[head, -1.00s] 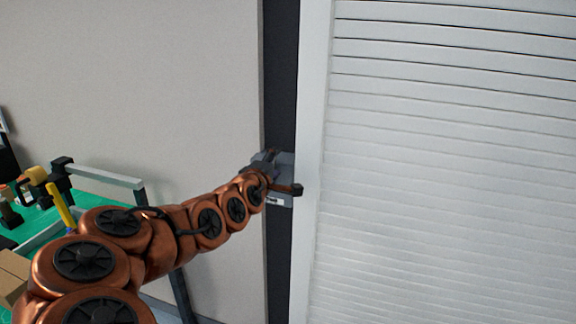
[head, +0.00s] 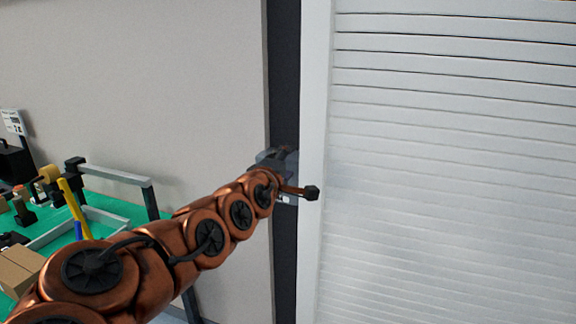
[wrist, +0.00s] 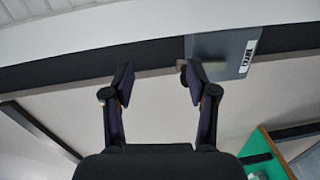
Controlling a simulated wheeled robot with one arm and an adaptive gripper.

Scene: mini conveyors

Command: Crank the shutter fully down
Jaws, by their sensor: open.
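The white slatted shutter (head: 450,180) fills the right of the head view; its lower edge is out of view. Left of its white frame (head: 314,120), a grey crank box (head: 291,168) sits on a dark upright strip. The box also shows in the wrist view (wrist: 225,52), with a short brownish bar (wrist: 204,65) and a small dark knob beside it. My gripper (wrist: 158,72) is open, its fingers wide apart with nothing clearly between them. The knob is close to the inner side of the right fingertip; I cannot tell if they touch. In the head view my gripper (head: 272,157) partly covers the box.
At the left, a green-topped bench (head: 120,208) has a grey rail (head: 118,174), a cardboard box (head: 20,266), a yellow tool (head: 72,205) and other small items. A plain pale wall (head: 150,90) stands behind my arm.

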